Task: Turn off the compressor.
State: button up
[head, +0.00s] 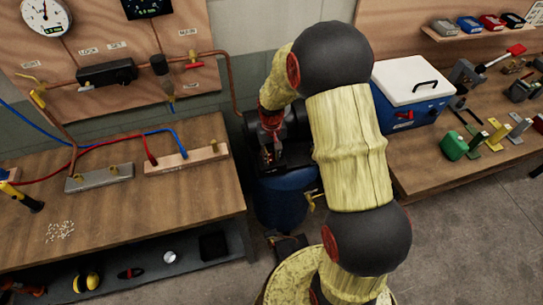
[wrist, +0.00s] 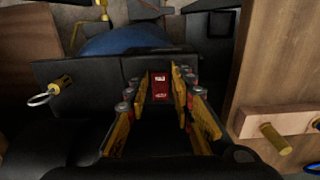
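The compressor has a blue tank (head: 283,203) and a black top, standing on the floor between two benches. Its tank also shows at the top of the wrist view (wrist: 125,40). A small red switch (wrist: 160,87) sits on the compressor's black panel (wrist: 85,72). My gripper (wrist: 159,92) is open, with yellow-and-black fingers left and right of the switch and gaps visible on both sides. I cannot tell how far the fingertips are from the panel. In the head view my gripper (head: 268,153) is over the compressor's top, partly hidden by my arm.
A ring-ended brass fitting (wrist: 52,91) sticks out left of the switch. The left bench (head: 120,215) carries hoses and a wooden manifold (head: 187,159). The right bench (head: 425,175) holds a blue-and-white cooler (head: 410,95) and tools. Copper piping (head: 215,53) runs down the wall towards the compressor.

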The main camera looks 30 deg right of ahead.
grip_shut()
jog(key=p, duration=0.1)
jog(key=g+p, duration=0.1)
jog(key=shift+w+r+g+p, duration=0.25)
jog(key=shift+g+p, duration=0.05)
jog(key=shift+p, duration=0.1)
jog(key=shift+w+f+g+y+p, duration=0.1)
jog(key=shift+w+g+y+p, duration=0.15)
jog(key=shift+g+p, duration=0.45)
jog(key=shift+s, duration=0.1)
jog(key=shift+o, duration=2)
grip_release()
